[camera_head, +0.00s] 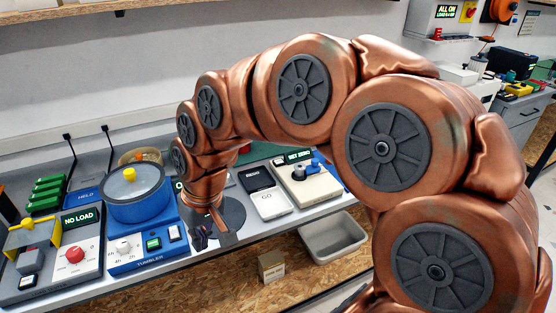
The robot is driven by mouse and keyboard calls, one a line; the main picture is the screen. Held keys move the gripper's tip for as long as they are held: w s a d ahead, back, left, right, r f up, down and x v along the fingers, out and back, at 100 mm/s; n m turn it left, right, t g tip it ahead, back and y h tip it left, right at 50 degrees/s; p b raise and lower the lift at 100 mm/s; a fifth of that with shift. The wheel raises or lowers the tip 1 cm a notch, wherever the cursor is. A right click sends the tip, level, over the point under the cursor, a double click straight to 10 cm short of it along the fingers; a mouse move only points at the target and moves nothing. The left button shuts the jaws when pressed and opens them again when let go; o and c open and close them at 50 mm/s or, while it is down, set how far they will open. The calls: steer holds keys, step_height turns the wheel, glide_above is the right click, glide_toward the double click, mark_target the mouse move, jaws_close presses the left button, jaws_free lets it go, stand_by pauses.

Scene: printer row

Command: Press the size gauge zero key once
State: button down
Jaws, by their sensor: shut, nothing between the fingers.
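A display reading what looks like "NOT ZERO" (299,156) stands behind a beige device (318,188) with a grey round part and a blue piece, right of my arm. This appears to be the size gauge. Its zero key is too small to pick out surely. My gripper (208,240) points down at the front edge of the bench, left of the beige device and right of the blue tumbler unit. Its dark fingers are shut and empty. My arm hides part of the bench behind it.
Left of my gripper is the blue tumbler (137,192) with a yellow knob. A "NO LOAD" unit (78,250) with a red knob is farther left. A grey bin (332,238) and a small box (271,265) sit below.

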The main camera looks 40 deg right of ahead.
steer(key=w+d+r+m+t+p, duration=0.25)
steer(key=w+d+m+t, duration=0.3)
steer(key=w+d, duration=1.45)
steer(key=d+f+m+t+h, duration=0.1)
steer(key=d+f+m+h, duration=0.1)
steer(key=d, duration=0.9)
steer(key=d+f+m+t+h, duration=0.1)
steer(key=d+f+m+h, duration=0.1)
steer(key=d, duration=1)
steer(key=shift+w+d+m, duration=0.15)
steer(key=shift+w+m, duration=0.2)
steer(key=shift+m, duration=0.4)
steer(key=shift+f, duration=0.2)
steer(key=b, duration=0.1)
glide_above(280, 162)
step_height(280, 162, down, 7)
steer(key=shift+d+r, duration=0.1)
steer(key=shift+f+b, duration=0.65)
steer(key=shift+f, duration=0.2)
steer(key=shift+f, duration=0.1)
